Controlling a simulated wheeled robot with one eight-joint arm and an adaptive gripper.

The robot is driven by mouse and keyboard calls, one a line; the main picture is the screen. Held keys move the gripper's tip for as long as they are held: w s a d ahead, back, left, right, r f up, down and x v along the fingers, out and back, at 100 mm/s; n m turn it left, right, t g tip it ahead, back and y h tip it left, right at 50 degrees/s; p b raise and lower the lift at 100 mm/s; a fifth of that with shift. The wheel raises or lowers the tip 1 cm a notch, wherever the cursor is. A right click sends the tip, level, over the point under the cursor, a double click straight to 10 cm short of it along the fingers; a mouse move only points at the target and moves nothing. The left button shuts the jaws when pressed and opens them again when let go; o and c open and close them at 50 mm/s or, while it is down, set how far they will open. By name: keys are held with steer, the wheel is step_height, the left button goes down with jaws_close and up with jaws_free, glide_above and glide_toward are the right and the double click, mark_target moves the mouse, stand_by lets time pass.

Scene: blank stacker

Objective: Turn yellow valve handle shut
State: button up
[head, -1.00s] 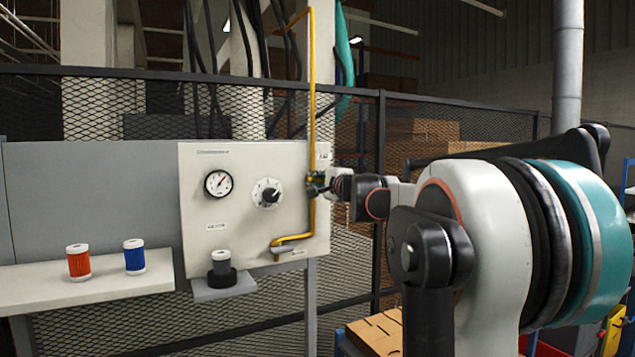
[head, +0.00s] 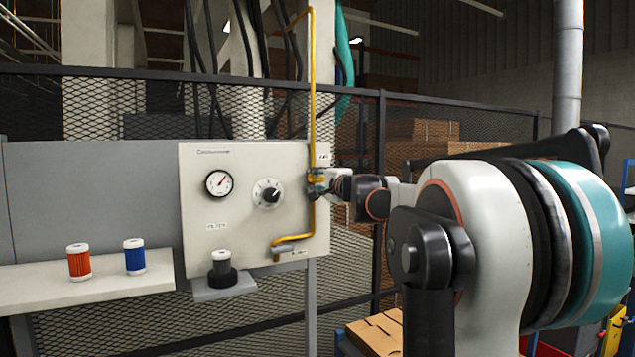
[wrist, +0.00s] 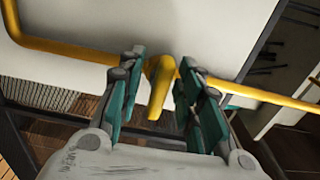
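The yellow valve handle (wrist: 158,92) shows in the wrist view as a short stub at the yellow pipe (wrist: 75,52). My gripper (wrist: 163,62) is open, with its green and grey fingers on either side of the handle. A gap shows on both sides of the handle, so it does not look gripped. In the head view my gripper (head: 319,189) is at the right edge of the white panel, beside the vertical yellow pipe (head: 312,100). A small yellow part (head: 316,178) shows just above it; the gripper partly hides the valve there.
The white panel (head: 205,262) carries a gauge (head: 219,184) and a black-and-white dial (head: 267,193). A grey-white filter (head: 221,263) stands in a black holder below. Red (head: 79,263) and blue (head: 134,257) filters stand on the left shelf (head: 60,290). A mesh fence (head: 350,260) runs behind.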

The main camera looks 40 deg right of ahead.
steer(key=v, duration=0.7)
steer(key=shift+s, duration=0.25)
stand_by(0.5)
